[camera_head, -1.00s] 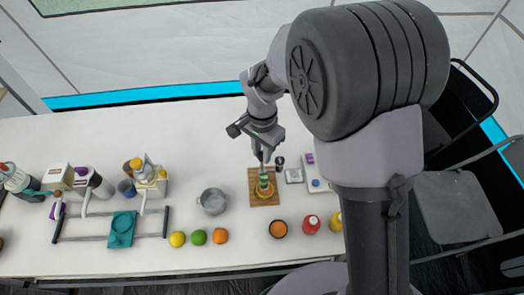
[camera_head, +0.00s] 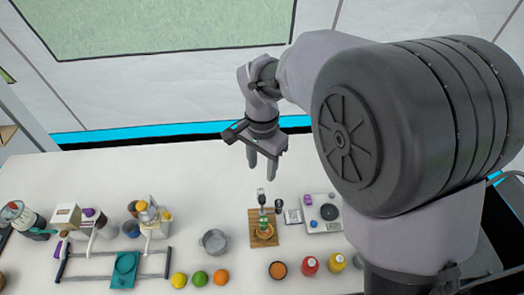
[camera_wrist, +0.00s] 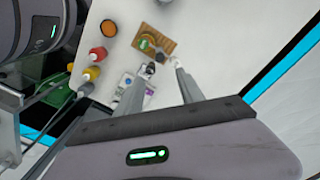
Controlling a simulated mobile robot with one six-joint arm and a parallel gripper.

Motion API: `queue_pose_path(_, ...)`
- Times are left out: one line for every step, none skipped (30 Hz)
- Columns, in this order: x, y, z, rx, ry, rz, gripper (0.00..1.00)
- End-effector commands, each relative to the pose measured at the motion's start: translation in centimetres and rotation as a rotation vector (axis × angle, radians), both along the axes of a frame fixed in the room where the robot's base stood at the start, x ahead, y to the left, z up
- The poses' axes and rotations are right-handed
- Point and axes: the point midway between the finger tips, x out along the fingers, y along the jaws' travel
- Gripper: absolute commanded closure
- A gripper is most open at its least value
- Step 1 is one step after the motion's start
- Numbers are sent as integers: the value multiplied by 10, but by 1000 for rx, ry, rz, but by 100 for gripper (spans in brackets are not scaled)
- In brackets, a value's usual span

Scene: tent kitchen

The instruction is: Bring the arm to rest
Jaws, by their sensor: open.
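My gripper (camera_head: 262,174) is open and empty in the head view. It hangs above the white table, over the back of the wooden board, with its fingers pointing down. In the wrist view my gripper (camera_wrist: 155,82) shows two separated fingers with nothing between them. The wooden board (camera_head: 255,240) lies below and carries a small stacked item with green and orange parts (camera_head: 264,228). The board also shows in the wrist view (camera_wrist: 168,46), beyond the fingertips.
A metal pot (camera_head: 214,242) stands left of the board. A scale-like white device (camera_head: 322,222) is to its right. Fruits, including an orange (camera_head: 221,277), and red (camera_head: 310,265) and yellow (camera_head: 336,261) bottles line the front. The table's back strip (camera_head: 130,170) is clear.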

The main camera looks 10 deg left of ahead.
Motion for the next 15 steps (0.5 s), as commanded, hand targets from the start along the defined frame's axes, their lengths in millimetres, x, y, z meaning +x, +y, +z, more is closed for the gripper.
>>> queue_pose_path(0, 0, 13, 0, -1, 0, 55)
queue_pose_path(0, 0, 18, 0, -1, -1, 55)
queue_pose_path(0, 0, 23, 1, -1, -1, 55)
queue_pose_path(0, 0, 26, 1, -1, 0, 55)
queue_pose_path(0, 0, 28, 0, 0, 0, 55)
queue_pose_path(0, 0, 30, 1, 1, 0, 55)
queue_pose_path(0, 0, 30, 1, 1, 0, 55)
queue_pose_path(0, 0, 31, 1, 1, 0, 55)
queue_pose_path(0, 0, 31, 0, 1, 0, 55)
queue_pose_path(0, 0, 31, 0, 1, 0, 55)
queue_pose_path(0, 0, 30, 0, 1, 0, 55)
queue_pose_path(0, 0, 30, 0, 1, 0, 55)
queue_pose_path(0, 0, 30, 0, 1, 0, 55)
queue_pose_path(0, 0, 30, 0, 1, 0, 55)
queue_pose_path(0, 0, 30, 0, 1, 0, 55)
